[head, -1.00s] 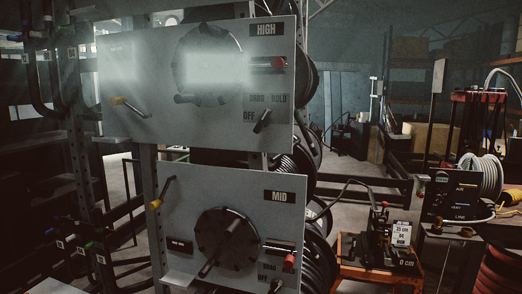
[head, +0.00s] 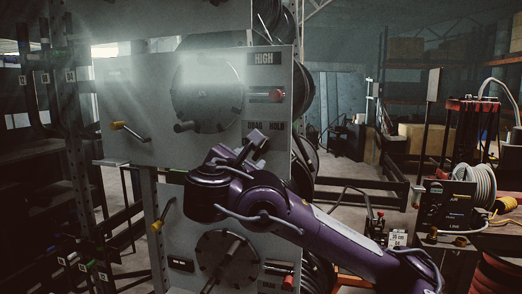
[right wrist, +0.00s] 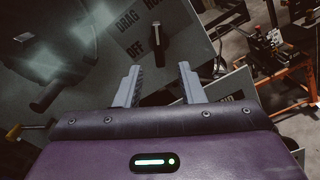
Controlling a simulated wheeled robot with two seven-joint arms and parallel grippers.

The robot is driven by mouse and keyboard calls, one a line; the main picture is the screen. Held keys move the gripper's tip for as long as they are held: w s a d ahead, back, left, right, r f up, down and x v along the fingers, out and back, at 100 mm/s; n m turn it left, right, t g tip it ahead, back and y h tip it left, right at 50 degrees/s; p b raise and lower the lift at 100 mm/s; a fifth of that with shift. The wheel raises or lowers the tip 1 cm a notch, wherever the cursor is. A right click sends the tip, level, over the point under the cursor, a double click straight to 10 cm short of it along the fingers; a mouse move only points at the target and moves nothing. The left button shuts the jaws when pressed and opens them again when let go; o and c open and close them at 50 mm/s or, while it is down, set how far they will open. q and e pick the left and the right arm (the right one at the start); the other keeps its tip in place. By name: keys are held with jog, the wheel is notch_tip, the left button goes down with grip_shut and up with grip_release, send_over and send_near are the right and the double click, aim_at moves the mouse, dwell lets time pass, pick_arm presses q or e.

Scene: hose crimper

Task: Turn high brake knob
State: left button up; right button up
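The high brake knob (right wrist: 159,50) is a small dark knob on the grey HIGH panel (head: 135,95), beside the OFF and DRAG lettering. In the right wrist view it lies just beyond my fingertips, roughly in line with the gap between them. My right gripper (right wrist: 158,86) is open and empty, its two grey fingers apart on either side of that gap. In the head view my right gripper (head: 256,142) is in front of the panel, just below the DRAG HOLD label (head: 265,126), and hides the knob. I see no contact. My left gripper is out of view.
A yellow-tipped crank (head: 128,130) sticks out on the left. The lower MID panel has its own hub (head: 228,258). A cart with a wire spool (head: 477,180) stands right.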

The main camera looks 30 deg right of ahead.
aim_at(261, 148)
jog(key=p+x, duration=0.1)
jog(key=x, duration=0.1)
jog(key=p+x, duration=0.1)
jog(key=x, duration=0.2)
jog(key=r+p+x, duration=0.1)
jog(key=x, duration=0.2)
jog(key=shift+s+d, duration=0.15)
jog(key=shift+s, duration=0.05)
jog(key=shift+w, duration=0.1)
jog(key=c, duration=0.6)
